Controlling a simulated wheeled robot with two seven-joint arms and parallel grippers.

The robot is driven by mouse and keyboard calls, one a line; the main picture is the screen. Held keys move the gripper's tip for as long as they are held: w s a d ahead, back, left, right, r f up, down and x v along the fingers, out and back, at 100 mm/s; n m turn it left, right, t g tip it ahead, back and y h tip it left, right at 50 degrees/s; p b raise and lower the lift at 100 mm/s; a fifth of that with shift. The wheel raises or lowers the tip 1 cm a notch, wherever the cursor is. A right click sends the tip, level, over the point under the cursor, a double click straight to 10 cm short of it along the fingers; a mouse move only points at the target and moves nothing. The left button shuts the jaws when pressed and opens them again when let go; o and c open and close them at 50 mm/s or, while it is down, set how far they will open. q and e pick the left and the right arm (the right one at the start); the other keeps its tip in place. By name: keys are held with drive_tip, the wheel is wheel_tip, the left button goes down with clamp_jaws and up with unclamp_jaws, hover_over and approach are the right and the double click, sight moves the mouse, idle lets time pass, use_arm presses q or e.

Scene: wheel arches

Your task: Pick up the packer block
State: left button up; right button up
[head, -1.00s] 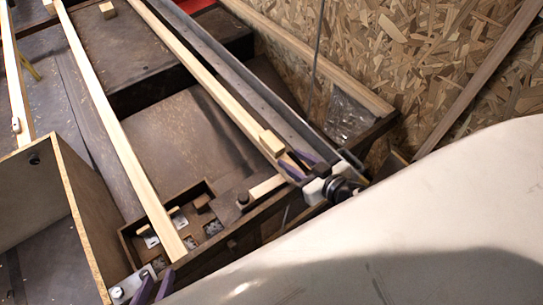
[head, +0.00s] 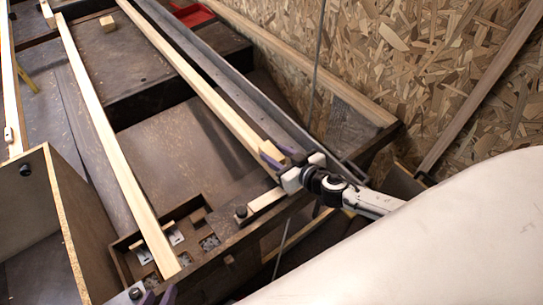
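A small pale wooden block (head: 269,147), which looks like the packer block, sits at the near end of the long right-hand timber batten. Another small wooden block (head: 108,24) lies on the dark surface at the upper left.
A second long batten (head: 105,140) runs down the left to a dark compartmented tray (head: 125,262) holding metal plates and small blocks. An open wooden box (head: 65,215) stands at the left. A chipboard wall (head: 400,60) closes off the right. A red item (head: 193,14) lies at the back.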

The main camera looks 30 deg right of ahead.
drive_tip(key=shift+w+a+f, duration=0.1)
drive_tip(key=shift+w+f, duration=0.15)
drive_tip(key=shift+w, duration=0.2)
drive_tip(key=c, duration=0.7)
drive_tip(key=shift+r, duration=0.15)
